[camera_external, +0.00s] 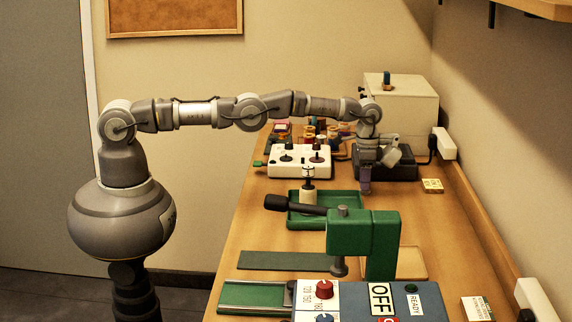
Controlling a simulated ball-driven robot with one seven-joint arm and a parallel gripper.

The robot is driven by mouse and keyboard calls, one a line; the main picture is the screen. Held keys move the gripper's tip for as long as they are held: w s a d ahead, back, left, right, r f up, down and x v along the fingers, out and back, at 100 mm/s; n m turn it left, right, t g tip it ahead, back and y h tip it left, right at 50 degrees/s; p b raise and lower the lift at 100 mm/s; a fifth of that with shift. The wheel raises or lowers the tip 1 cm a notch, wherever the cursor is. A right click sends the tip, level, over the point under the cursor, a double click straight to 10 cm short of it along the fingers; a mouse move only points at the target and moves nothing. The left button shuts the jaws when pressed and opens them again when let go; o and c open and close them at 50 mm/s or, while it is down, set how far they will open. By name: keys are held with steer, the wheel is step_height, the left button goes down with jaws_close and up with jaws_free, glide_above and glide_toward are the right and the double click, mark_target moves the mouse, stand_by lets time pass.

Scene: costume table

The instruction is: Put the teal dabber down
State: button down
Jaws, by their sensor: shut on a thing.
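My gripper (366,166) points down at the right side of the table, in front of the black base of the pale box. It is shut on a small purplish upright thing (365,188), which shows just below the fingers. I see no clear teal on this thing, and I cannot tell whether its bottom touches the table. A small upright thing with a blue-teal top (387,76) stands on the pale box (410,105) at the back; I cannot tell whether it is a dabber.
A green tray (300,222) holds a white bottle (308,196). A green press (365,238) with a black handle stands in front. A white box with knobs (285,165) and several spools (310,132) are behind. A yellow label (432,186) lies right. Bare table lies right of the tray.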

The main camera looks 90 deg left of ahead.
steer(key=shift+r, duration=0.1)
steer(key=shift+f, duration=0.2)
steer(key=c, duration=0.9)
jaws_free()
steer(key=shift+r, duration=0.1)
step_height(320, 180, up, 12)
steer(key=p, duration=1)
steer(key=shift+r, duration=0.15)
